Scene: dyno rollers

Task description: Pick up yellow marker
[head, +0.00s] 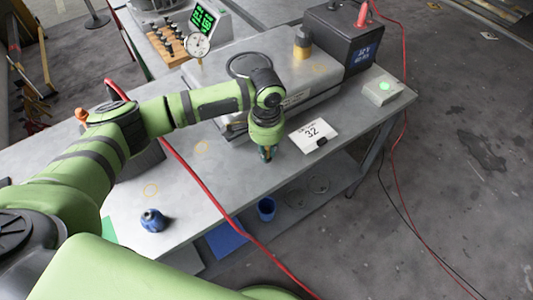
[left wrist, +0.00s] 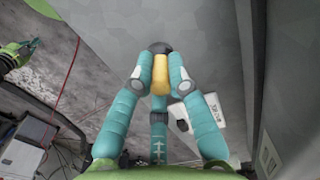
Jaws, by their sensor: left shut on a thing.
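In the left wrist view the teal fingers of my left gripper (left wrist: 160,82) are closed around a yellow marker (left wrist: 160,68) with a dark end (left wrist: 158,47). In the head view my left gripper (head: 266,153) points down over the front part of the grey workbench (head: 180,185). The held marker is mostly hidden there by the gripper. Whether it touches the bench top is hard to tell.
A white card marked 32 (head: 312,134) lies right of the gripper. A blue object (head: 152,220) sits at the front left. A yellow-and-dark cylinder (head: 302,43) stands on the grey machine, beside a black box (head: 345,38). A red cable (head: 205,188) crosses the bench's front.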

